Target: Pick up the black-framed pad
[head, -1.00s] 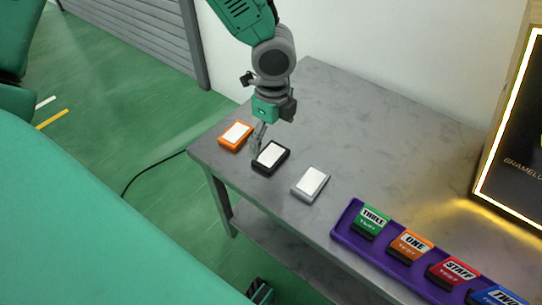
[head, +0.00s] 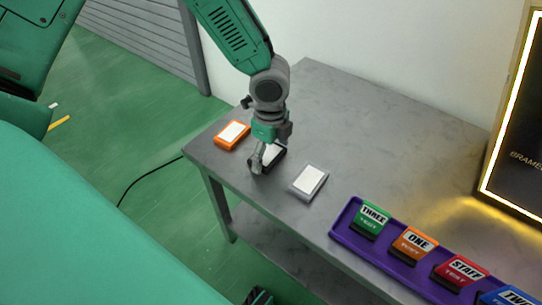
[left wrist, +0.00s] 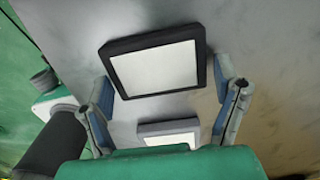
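The black-framed pad (head: 279,154) has a white face and lies on the grey table between an orange-framed pad (head: 232,135) and a grey-framed pad (head: 309,182). My left gripper (head: 262,165) is low over the table at the black-framed pad and hides part of it in the head view. In the left wrist view the black-framed pad (left wrist: 155,68) lies ahead, with the open fingers of my left gripper (left wrist: 163,105) apart on either side of its near part. The grey-framed pad (left wrist: 168,132) shows nearer the palm. My right gripper is not clearly in view.
A purple tray (head: 344,231) with several coloured labelled blocks stands at the table's right front. A lit dark display box (head: 515,130) stands at the back right. The back middle of the grey table (head: 370,130) is clear.

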